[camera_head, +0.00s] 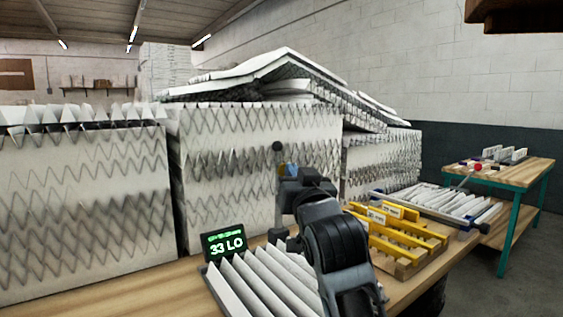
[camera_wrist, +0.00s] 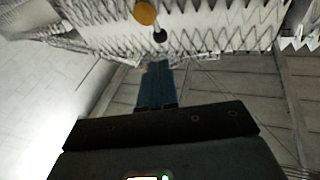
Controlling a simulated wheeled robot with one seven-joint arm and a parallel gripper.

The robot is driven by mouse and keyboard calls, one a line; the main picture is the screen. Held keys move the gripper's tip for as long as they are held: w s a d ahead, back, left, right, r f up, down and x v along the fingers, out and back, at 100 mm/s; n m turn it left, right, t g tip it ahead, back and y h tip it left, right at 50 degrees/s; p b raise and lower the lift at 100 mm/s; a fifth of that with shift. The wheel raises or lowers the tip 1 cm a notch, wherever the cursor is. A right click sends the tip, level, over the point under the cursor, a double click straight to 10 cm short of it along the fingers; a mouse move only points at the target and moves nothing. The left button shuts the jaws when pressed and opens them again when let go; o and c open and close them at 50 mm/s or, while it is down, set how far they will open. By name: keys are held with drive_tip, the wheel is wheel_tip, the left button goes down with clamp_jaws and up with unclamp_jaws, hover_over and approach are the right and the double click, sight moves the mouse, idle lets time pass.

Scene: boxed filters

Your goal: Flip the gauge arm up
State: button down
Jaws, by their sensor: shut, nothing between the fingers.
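A black ball knob (camera_head: 277,146) shows just above my gripper (camera_head: 288,169); it appears to top a thin upright rod, partly hidden by my gripper, which I take for the gauge arm. In the wrist view a black ball (camera_wrist: 160,36) and an orange disc (camera_wrist: 145,13) lie just beyond the blue fingertips (camera_wrist: 157,68). My gripper is shut and empty; I cannot tell whether it touches the rod. My arm hides part of that filter.
Tall stacks of white pleated filters (camera_head: 85,200) stand behind the bench. A yellow slotted rack (camera_head: 395,235) and another pleated filter (camera_head: 440,203) lie to the right. A teal-legged table (camera_head: 525,170) with small items stands at the far right.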

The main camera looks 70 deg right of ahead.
sight(274, 147)
drive_tip(key=p+x, duration=0.2)
drive_tip(key=x, duration=0.8)
drive_tip(key=shift+w+d+r, duration=0.1)
drive_tip(key=shift+w+d, duration=0.15)
drive_tip(key=shift+d, duration=0.05)
drive_tip(key=shift+r, duration=0.1)
drive_tip(key=p, duration=0.1)
drive_tip(key=w+p, duration=0.1)
drive_tip(key=p, duration=0.1)
drive_tip(key=shift+w+d+r+g+y, duration=0.2)
drive_tip(key=shift+d+r+g+y, duration=0.1)
drive_tip(key=shift+d+r+y, duration=0.1)
drive_tip(key=shift+w+d+n+p, duration=0.35)
drive_tip(key=shift+w+p, duration=0.2)
drive_tip(key=shift+p, duration=0.25)
drive_tip(key=shift+w+f+y, duration=0.1)
drive_tip(key=shift+f+y, duration=0.1)
drive_tip(key=shift+y, duration=0.1)
drive_tip(key=shift+f, duration=0.1)
